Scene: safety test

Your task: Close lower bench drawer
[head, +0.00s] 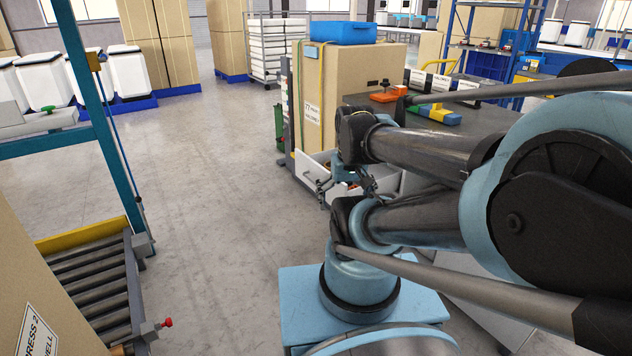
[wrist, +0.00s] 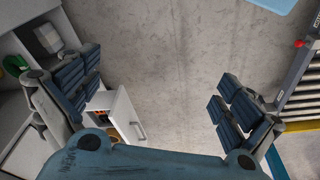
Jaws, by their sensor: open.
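The white bench drawer (head: 309,172) stands pulled out from the grey-topped bench (head: 478,118). In the wrist view the drawer front (wrist: 124,112) shows with its bar handle (wrist: 141,131), low in the picture and left of centre. Orange items show inside it. My gripper (head: 352,182) is beside the drawer in the head view, partly hidden by my arm. In the wrist view my gripper (wrist: 160,92) has its fingers wide apart, with bare floor between them. The drawer lies nearer the left finger; I cannot tell whether they touch.
A large cardboard box (head: 350,90) with a blue bin (head: 343,32) on top stands behind the drawer. Orange and yellow-blue items lie on the bench top. A roller conveyor (head: 95,285) stands at the left. The floor (head: 200,190) between is clear.

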